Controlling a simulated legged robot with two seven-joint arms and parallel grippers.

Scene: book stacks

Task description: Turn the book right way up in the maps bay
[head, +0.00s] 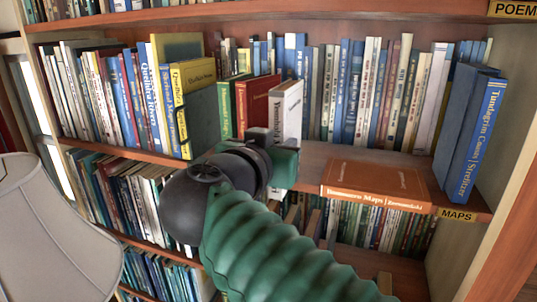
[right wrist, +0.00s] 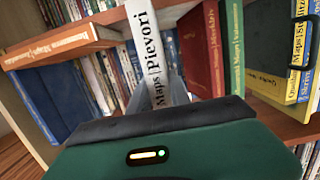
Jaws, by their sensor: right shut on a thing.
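A white book (head: 287,108) stands at the right end of the row in the maps bay, beside a red book (head: 254,102). My right gripper (head: 284,148) is at its lower part in the head view and is shut on it. In the right wrist view, dark lettering runs along the spine of the white book (right wrist: 147,50), which rises from between the jaws. The fingertips are largely hidden by the gripper body and the book. My left gripper is not in view.
Blue books (head: 478,133) lean against the right side wall. A lampshade (head: 55,235) stands at lower left. Bare shelf (head: 340,158) shows between the white book and the orange one.

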